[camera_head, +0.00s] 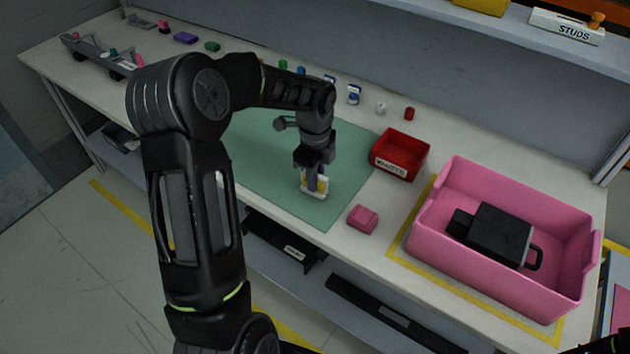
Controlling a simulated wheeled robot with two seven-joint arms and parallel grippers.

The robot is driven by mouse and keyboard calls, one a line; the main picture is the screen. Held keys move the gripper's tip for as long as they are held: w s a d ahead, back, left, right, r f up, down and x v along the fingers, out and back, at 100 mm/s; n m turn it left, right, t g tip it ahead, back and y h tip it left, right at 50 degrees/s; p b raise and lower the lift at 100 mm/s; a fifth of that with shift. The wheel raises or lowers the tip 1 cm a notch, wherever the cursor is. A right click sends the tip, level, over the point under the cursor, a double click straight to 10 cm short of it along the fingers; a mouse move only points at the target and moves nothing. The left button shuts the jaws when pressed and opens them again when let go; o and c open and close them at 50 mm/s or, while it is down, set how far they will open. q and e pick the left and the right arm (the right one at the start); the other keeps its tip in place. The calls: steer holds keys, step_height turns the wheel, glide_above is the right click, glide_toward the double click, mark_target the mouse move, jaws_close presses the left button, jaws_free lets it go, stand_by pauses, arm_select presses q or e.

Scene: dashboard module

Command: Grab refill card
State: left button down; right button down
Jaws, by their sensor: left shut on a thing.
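My left gripper (314,170) points down over the front part of the green mat (262,160). It is shut on a small white and yellow card-like piece (317,188), which looks like the refill card. A purple part shows between the fingers. The card stands roughly upright, low over the mat; I cannot tell whether it touches it. The gripper hides its upper part.
A red waste bin (412,143) stands right of the mat, with a pink block (362,219) in front of it. A large pink crate (450,240) holding a black device (498,235) is at the right. Small parts, including a white and blue bottle-like one (354,94), line the back.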

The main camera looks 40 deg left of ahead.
arm_select(q)
step_height(320, 180, up, 10)
steer(key=shift+b, duration=0.7)
steer(key=shift+d, duration=0.1)
